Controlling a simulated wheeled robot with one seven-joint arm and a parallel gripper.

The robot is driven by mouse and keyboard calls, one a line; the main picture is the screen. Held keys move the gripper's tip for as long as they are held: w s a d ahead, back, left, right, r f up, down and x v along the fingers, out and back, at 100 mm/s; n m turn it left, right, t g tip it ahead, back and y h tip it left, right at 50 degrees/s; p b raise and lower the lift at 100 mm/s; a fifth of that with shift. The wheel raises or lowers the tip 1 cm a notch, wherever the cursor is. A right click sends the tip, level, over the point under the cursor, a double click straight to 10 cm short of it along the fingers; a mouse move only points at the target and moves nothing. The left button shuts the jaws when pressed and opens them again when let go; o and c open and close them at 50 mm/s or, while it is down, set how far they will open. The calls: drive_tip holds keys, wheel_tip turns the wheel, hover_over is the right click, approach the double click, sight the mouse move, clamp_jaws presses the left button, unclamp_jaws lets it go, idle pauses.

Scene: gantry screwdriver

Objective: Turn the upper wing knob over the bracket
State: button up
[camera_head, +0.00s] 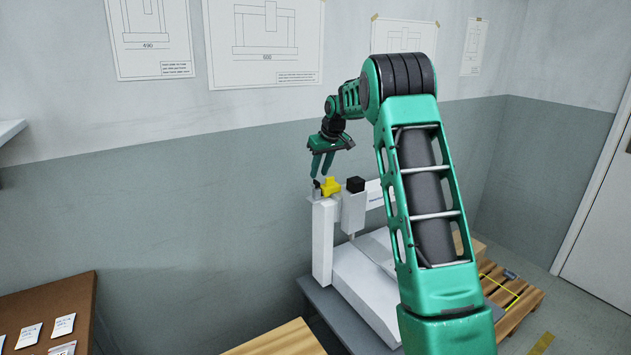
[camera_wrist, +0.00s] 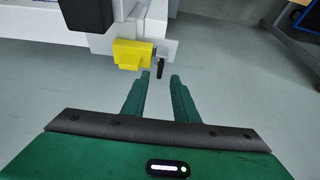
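A yellow winged piece, which looks like the wing knob (camera_head: 331,187), sits on top of the white gantry at its left end. It also shows in the wrist view (camera_wrist: 131,54), just beyond and left of my fingertips. A small thin black piece (camera_wrist: 161,69) stands beside it, in line with the gap between my fingers. My gripper (camera_head: 321,172) points down close above the knob in the head view. Its two green fingers (camera_wrist: 160,78) are apart with nothing between them. I cannot tell which part is the bracket.
A black block (camera_head: 355,184) sits on the white housing right of the knob. The white gantry post (camera_head: 323,240) stands below on a grey base. A wooden pallet (camera_head: 520,297) lies at the right, and a brown board with cards (camera_head: 45,305) at the lower left.

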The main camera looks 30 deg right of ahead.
sight(316, 181)
drive_tip(key=shift+x, duration=2.05)
